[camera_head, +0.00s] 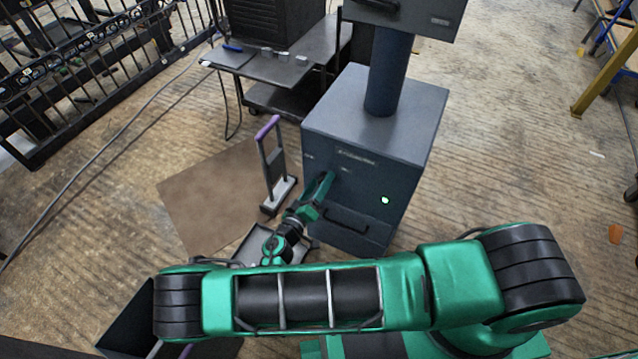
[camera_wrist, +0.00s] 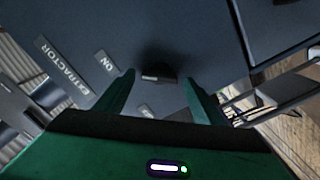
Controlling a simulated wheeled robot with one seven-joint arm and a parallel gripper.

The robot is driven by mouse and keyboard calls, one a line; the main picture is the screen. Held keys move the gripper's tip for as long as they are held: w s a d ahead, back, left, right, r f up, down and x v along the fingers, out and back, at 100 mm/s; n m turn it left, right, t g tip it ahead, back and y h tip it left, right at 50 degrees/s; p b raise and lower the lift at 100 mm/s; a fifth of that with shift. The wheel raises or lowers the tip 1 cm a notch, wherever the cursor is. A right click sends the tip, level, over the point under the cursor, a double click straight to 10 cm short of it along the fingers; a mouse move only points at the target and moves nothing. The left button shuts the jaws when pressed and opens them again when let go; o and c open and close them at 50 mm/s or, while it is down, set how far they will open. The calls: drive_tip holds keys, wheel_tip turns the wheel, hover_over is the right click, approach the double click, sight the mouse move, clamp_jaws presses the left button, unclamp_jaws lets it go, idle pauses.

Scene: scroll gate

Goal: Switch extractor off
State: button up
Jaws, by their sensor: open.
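The extractor (camera_head: 415,130) is a dark blue-grey cabinet with a thick column on top. Its front panel (camera_wrist: 205,30) fills much of the wrist view, with an EXTRACTOR label (camera_wrist: 62,70) and an ON label (camera_wrist: 103,62). A black switch knob (camera_wrist: 158,73) with a pale mark on its near edge sits on this panel. A smaller label below the knob is partly hidden. My gripper (camera_wrist: 159,78) is open, its two green fingers either side of the knob; I cannot tell whether they touch it. In the head view my gripper (camera_head: 327,180) is at the cabinet's front face.
A green light (camera_head: 385,200) glows on the cabinet front, and a black handle (camera_head: 347,221) is lower down. A purple-handled stand (camera_head: 270,160) is close left of my gripper. A dark table (camera_head: 290,68) is behind it.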

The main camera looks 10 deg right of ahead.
drive_tip(key=c, duration=1.1)
drive_tip(key=shift+n, duration=0.3)
drive_tip(key=n, duration=0.3)
drive_tip(key=shift+a+f+n, duration=0.1)
drive_tip(key=shift+f+n, duration=0.1)
drive_tip(key=shift+n, duration=0.1)
drive_tip(key=n, duration=0.3)
drive_tip(key=shift+f+n, duration=0.1)
drive_tip(key=shift+n, duration=0.2)
drive_tip(key=n, duration=0.4)
drive_tip(key=shift+f, duration=0.1)
drive_tip(key=shift+f+n, duration=0.15)
drive_tip(key=shift+n, duration=1.95)
